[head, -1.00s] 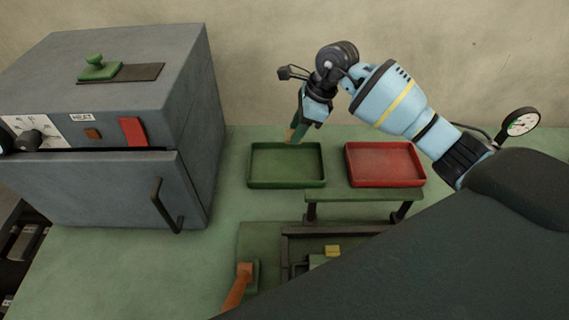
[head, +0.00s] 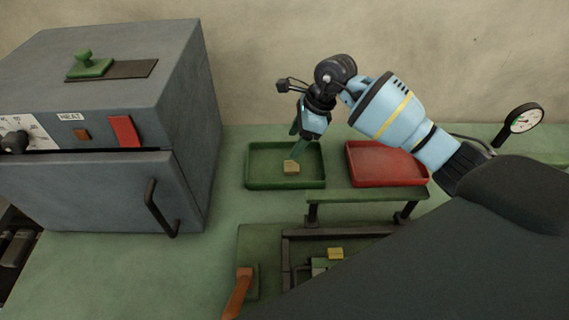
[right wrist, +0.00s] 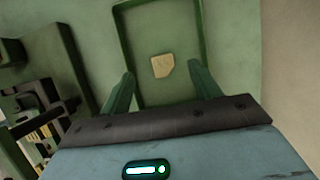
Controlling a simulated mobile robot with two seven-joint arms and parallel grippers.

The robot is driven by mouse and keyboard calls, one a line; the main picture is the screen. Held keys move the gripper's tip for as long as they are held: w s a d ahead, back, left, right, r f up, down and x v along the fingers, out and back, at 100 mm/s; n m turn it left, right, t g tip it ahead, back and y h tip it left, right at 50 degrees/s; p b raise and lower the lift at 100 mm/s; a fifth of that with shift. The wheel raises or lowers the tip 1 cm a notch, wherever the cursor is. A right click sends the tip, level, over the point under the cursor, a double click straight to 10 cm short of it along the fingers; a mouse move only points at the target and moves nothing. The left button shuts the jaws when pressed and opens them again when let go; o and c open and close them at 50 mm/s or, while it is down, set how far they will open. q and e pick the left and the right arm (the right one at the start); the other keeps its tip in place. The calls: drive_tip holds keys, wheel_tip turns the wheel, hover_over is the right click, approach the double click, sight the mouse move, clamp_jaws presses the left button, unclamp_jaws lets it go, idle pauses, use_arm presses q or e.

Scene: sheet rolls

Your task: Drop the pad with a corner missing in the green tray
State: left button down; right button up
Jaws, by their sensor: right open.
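A small tan pad (head: 291,167) lies in the green tray (head: 252,183) in the head view. In the right wrist view the pad (right wrist: 162,66) rests on the tray floor and one of its corners looks cut away. My right gripper (head: 297,152) is just above the pad, over the green tray. In the right wrist view its two fingers (right wrist: 162,90) are spread wide, with nothing between them. The left gripper does not show.
A red tray (head: 385,165) stands right of the green tray and looks empty. A yellow block (head: 336,253) sits on the fixture in front. A grey oven (head: 100,190) with a handle fills the left.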

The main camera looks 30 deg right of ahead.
drive_tip(key=shift+r, duration=0.1)
drive_tip(key=v, duration=0.7)
drive_tip(key=shift+r, duration=0.35)
drive_tip(key=shift+d, duration=0.1)
drive_tip(key=shift+s+f, duration=0.1)
